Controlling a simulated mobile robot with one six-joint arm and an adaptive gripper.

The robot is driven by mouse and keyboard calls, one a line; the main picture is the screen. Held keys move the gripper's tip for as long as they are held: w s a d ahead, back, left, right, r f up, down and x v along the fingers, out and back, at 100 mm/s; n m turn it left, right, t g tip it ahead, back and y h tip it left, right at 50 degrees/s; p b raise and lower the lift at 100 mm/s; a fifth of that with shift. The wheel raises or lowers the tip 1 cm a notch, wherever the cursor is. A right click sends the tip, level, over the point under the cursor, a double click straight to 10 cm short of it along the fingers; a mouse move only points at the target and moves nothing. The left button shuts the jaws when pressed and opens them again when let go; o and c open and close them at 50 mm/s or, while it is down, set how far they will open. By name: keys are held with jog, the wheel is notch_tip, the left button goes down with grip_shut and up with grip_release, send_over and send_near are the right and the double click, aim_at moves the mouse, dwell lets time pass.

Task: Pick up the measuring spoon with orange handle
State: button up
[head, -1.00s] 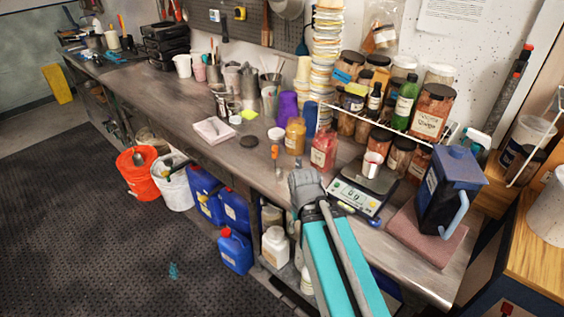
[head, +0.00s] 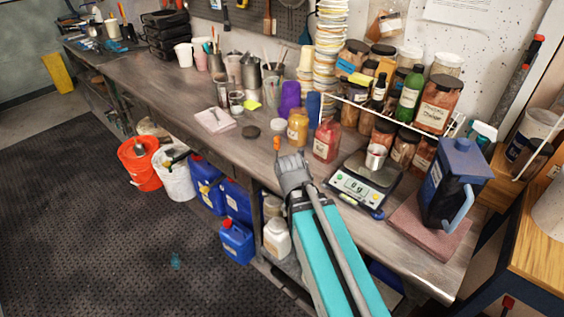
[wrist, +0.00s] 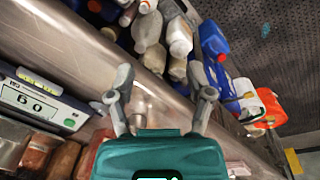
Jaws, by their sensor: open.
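The measuring spoon's orange handle (head: 277,144) shows in the head view on the bench, left of the red jar (head: 326,141). Its lower part is hidden behind my gripper. My gripper (head: 290,163) is over the front part of the bench, close in front of the handle in the picture. In the wrist view my gripper (wrist: 162,82) has its two fingers spread apart with nothing held between them. The bench's metal surface and edge show between and beyond the fingers. I cannot make out the orange handle for certain in the wrist view.
A scale (head: 360,186) with a small metal cup (head: 376,157) on it stands right of my gripper. A yellow-orange jar (head: 298,127) and a dark lid (head: 251,132) are near the handle. A blue pitcher (head: 455,180) stands further right. Blue jugs (head: 237,245) are below the bench.

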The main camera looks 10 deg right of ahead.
jog(key=w+m+t+h, duration=0.1)
jog(key=w+m+h, duration=0.2)
jog(key=w, duration=0.3)
jog(key=m+t+h+b, duration=0.2)
jog(key=m+t+h, duration=0.4)
jog(key=t, duration=0.2)
send_near(275, 145)
jog(key=s+a+r, duration=0.1)
jog(key=a+r, duration=0.1)
jog(key=shift+s+f, duration=0.2)
jog(key=shift+b+x, duration=1.45)
jog(key=shift+x, duration=2.9)
jog(key=shift+s+f, duration=0.1)
jog(key=shift+f, duration=0.1)
jog(key=shift+b+x, duration=1)
jog(key=shift+x, duration=1.6)
